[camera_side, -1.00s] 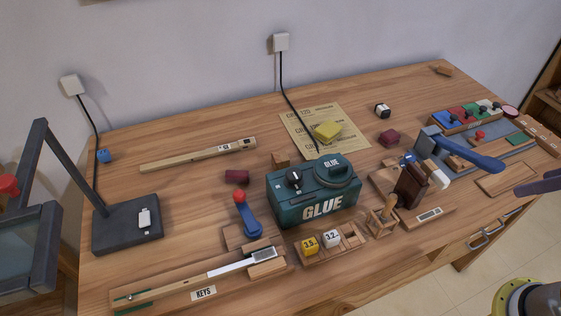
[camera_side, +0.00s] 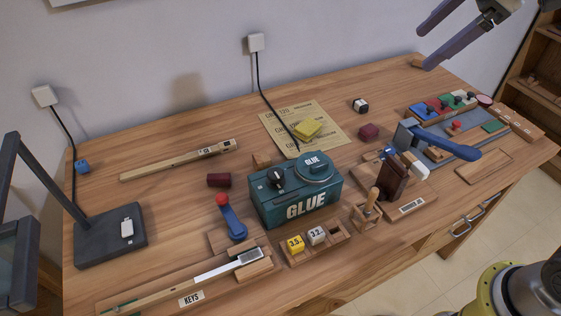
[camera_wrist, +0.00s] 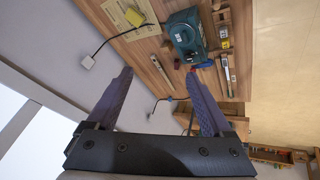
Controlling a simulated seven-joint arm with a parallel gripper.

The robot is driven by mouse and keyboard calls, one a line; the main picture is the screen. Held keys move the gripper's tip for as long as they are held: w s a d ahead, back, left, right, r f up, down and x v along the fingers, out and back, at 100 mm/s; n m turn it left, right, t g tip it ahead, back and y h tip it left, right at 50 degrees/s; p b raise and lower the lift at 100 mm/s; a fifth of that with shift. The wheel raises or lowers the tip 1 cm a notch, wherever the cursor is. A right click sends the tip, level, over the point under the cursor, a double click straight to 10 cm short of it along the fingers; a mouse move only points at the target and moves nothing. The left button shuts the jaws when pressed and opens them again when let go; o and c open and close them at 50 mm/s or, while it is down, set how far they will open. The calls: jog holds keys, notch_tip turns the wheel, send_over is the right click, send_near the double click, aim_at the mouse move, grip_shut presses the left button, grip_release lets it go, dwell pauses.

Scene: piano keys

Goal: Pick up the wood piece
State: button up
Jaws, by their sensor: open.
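Several things could be the wood piece. A long pale wooden stick (camera_side: 180,160) lies flat at the back left. A small brown wood block (camera_side: 262,161) sits behind the green glue box (camera_side: 297,194). Another small wood block (camera_side: 416,62) lies at the far back edge, partly covered in view by a fingertip. My gripper (camera_side: 424,49) is at the upper right in the side view, raised above the back of the table. Its two purple fingers are apart with nothing between them. In the wrist view my gripper (camera_wrist: 160,72) is also open and empty.
Dark red blocks (camera_side: 219,180) (camera_side: 369,131), a yellow sponge (camera_side: 308,129) on sandpaper and a black-and-white cube (camera_side: 360,105) lie around. A dark lamp base (camera_side: 110,235) is left. The back middle is fairly clear.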

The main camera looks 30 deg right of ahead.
jog(key=w+a+f+n+g+y, duration=0.1)
jog(key=w+a+f+n, duration=0.15)
jog(key=w, duration=0.35)
jog(key=w+a+f+n+g, duration=0.1)
jog(key=w+a, duration=0.2)
jog(key=w, duration=0.4)
jog(key=n+g, duration=0.2)
jog(key=g, duration=0.1)
send_over(262, 156)
jog(key=d, duration=0.3)
notch_tip(262, 156, down, 29)
jog(key=shift+s+a+f, duration=0.15)
jog(key=shift+f, duration=0.05)
jog(key=shift+y, duration=0.3)
jog(key=shift+a+x, duration=0.2)
jog(key=shift+x, duration=2.95)
jog(key=shift+r, duration=0.1)
jog(key=shift+c, duration=0.3)
grip_shut()
